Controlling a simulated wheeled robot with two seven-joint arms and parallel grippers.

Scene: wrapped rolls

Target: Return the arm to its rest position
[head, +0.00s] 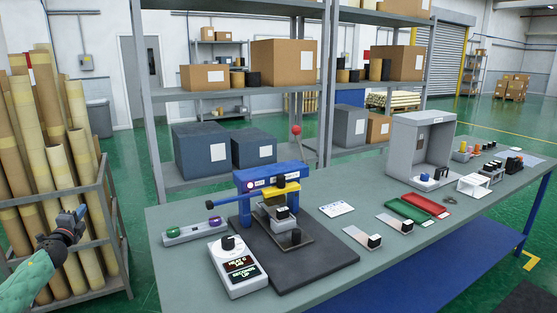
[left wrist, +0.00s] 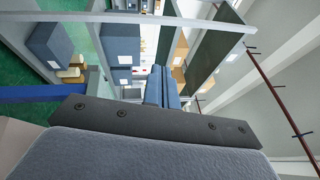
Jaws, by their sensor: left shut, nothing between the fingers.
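My left arm comes in at the lower left of the head view, with a green sleeve-like link. My left gripper (head: 80,213) is raised in front of the crate of rolls, left of the workbench and apart from it. In the left wrist view its two blue fingers (left wrist: 161,87) are together and hold nothing. My right gripper is in neither view.
The grey workbench (head: 330,270) carries a blue press (head: 270,180), a white control box (head: 238,267) and small parts. A metal crate (head: 112,225) of wrapped rolls (head: 30,125) stands at left. Shelving (head: 230,95) with boxes stands behind the bench. Green floor lies between crate and bench.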

